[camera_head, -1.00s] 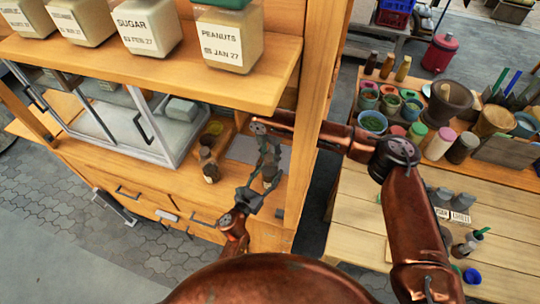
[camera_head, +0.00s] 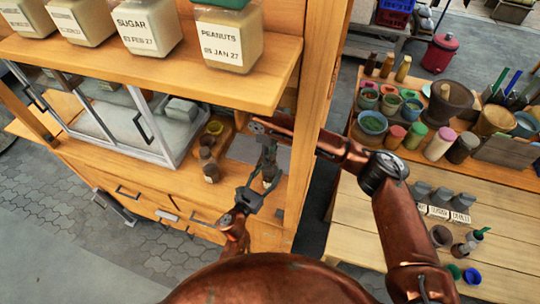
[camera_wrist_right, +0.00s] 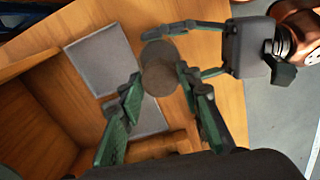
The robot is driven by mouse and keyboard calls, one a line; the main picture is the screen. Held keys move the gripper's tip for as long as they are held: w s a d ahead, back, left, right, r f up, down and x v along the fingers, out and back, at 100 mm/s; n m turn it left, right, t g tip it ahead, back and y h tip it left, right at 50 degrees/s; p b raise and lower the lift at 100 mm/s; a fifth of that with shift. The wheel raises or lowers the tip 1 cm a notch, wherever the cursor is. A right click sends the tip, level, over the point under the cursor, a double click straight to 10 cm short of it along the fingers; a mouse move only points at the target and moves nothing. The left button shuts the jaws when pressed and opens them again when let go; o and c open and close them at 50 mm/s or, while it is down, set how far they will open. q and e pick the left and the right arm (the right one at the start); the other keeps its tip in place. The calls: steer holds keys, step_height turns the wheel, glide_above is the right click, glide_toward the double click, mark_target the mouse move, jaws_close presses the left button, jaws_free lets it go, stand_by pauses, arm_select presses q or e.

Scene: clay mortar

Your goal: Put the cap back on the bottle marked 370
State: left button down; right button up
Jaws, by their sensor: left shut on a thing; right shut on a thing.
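A small dark bottle (camera_head: 268,182) stands on the wooden counter between my two grippers; no number on it is readable. My left gripper (camera_head: 253,194) is shut on the bottle's side, its fingers reaching in from the right in the right wrist view (camera_wrist_right: 182,50). My right gripper (camera_head: 268,160) is above the bottle, pointing down. In the right wrist view its green fingers (camera_wrist_right: 160,82) close on a round grey-brown cap (camera_wrist_right: 158,68), seen from above. The cap hides the bottle's neck, so I cannot tell whether the two touch.
A grey mat (camera_head: 243,150) lies behind. A wooden post (camera_head: 318,90) stands right, and a shelf (camera_head: 170,68) with labelled jars overhangs the counter.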

steer(key=o, duration=1.4)
steer(key=shift+c, duration=0.2)
step_height(320, 180, up, 12)
arm_select(q)
steer(key=c, duration=0.9)
jaws_free()
steer(key=v, duration=1.2)
